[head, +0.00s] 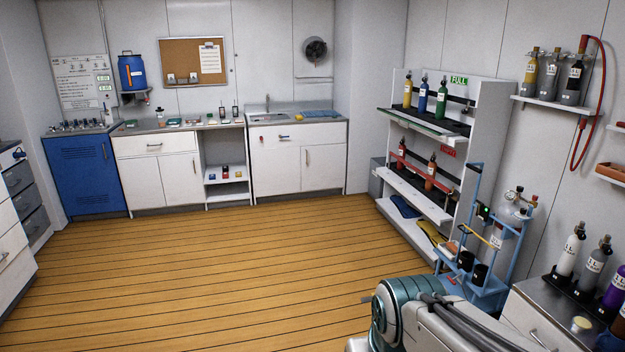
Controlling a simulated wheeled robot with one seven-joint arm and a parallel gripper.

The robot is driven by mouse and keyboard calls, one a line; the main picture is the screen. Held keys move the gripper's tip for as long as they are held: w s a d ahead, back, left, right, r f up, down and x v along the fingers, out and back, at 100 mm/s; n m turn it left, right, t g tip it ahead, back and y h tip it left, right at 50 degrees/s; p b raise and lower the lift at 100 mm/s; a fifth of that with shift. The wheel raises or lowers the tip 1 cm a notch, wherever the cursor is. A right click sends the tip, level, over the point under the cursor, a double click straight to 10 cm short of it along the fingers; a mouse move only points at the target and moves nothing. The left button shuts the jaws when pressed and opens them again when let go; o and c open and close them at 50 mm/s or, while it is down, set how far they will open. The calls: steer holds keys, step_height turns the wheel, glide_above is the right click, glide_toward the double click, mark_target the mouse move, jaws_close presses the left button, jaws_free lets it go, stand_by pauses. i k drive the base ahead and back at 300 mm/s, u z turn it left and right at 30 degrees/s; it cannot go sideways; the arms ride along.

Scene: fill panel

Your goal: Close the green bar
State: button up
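A white rack (487,110) stands against the right wall. Its upper shelf, below a green FULL sign (459,80), holds a yellow, a blue and a green cylinder. A thin green bar (424,128) shows along the front edge of this shelf, low and in front of the cylinders, not across their bodies. On the lower shelf, below a red sign, a red bar (418,168) runs across at the height of the orange cylinders. My gripper is not in view; only part of my arm shows at the bottom right.
A blue cart (487,290) with small cylinders stands just right of the rack's front. A metal-topped cabinet (540,290) with several cylinders is at the lower right. Open wooden floor (230,270) lies left of the rack. Counters line the back wall.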

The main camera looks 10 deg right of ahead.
mark_target(432, 131)
steer(key=z, duration=0.8)
steer(key=i, duration=1.8)
steer(key=z, duration=0.35)
steer(key=i, duration=2)
steer(key=u, duration=0.95)
steer(key=i, duration=0.55)
steer(key=u, duration=0.9)
steer(key=i, duration=1.6)
steer(key=z, duration=0.6)
